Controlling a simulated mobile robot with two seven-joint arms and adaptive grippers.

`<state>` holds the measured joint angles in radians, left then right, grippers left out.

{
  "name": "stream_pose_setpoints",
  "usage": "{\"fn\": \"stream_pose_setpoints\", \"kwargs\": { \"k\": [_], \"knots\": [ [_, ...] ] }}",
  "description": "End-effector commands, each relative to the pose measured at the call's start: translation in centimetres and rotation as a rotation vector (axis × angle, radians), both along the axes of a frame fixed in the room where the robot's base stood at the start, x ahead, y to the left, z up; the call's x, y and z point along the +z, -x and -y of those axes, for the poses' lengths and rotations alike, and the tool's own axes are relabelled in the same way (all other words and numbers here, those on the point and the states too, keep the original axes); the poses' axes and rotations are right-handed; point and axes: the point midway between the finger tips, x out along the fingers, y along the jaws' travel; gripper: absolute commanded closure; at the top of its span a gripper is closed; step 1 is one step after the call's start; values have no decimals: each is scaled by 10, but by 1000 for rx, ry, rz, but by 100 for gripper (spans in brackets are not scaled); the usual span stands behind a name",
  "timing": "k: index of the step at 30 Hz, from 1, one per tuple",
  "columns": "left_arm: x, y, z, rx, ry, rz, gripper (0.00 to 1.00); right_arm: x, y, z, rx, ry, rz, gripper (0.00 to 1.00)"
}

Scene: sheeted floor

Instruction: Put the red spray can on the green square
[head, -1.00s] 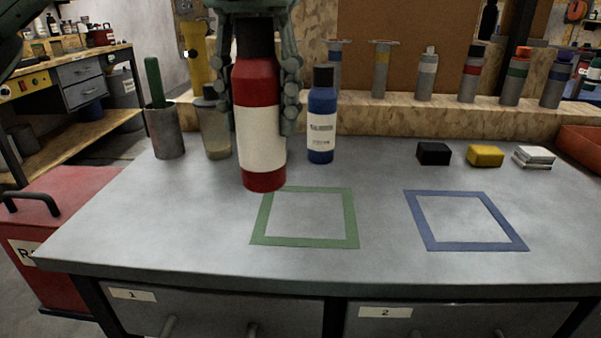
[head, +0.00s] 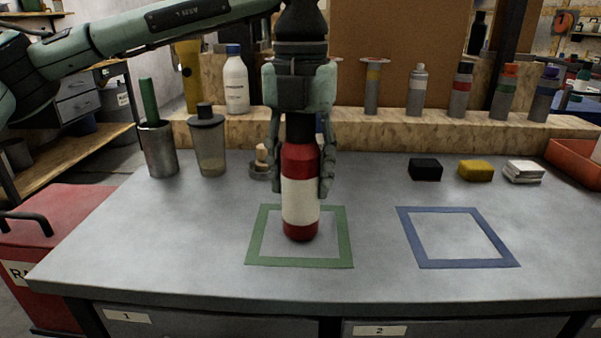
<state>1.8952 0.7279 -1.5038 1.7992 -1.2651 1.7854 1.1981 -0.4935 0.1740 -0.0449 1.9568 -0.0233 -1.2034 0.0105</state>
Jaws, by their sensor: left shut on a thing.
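The red spray can (head: 300,203) has a white label band and a black cap. It is upright inside the outline of the green square (head: 299,262) on the grey bench. Its base looks at or very near the bench top; I cannot tell whether it touches. My left gripper (head: 300,185) points down and is shut on the can's upper part, one finger on each side. The blue bottle is almost wholly hidden behind my gripper and the can. My right gripper is not in view.
A blue square outline (head: 458,264) lies to the right, empty. Black (head: 425,169), yellow (head: 475,171) and white (head: 524,171) blocks sit behind it. A metal cup (head: 160,150) and a lidded beaker (head: 208,145) stand at the back left. The front of the bench is clear.

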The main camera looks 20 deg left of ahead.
Motion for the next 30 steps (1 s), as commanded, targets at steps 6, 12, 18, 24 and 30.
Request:
{"fn": "stream_pose_setpoints", "kwargs": {
  "k": [6, 12, 18, 24, 30],
  "knots": [
    [-3, 0, 0, 0, 0, 0, 90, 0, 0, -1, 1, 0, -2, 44],
    [-3, 0, 0, 0, -1, 0, 34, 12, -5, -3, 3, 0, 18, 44],
    [-3, 0, 0, -1, -1, 0, 33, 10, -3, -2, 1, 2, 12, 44],
    [3, 0, 0, -1, -1, 0, 33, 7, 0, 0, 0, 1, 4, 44],
    [37, 0, 1, -2, 1, 3, 33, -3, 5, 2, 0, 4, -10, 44]
  ]
}}
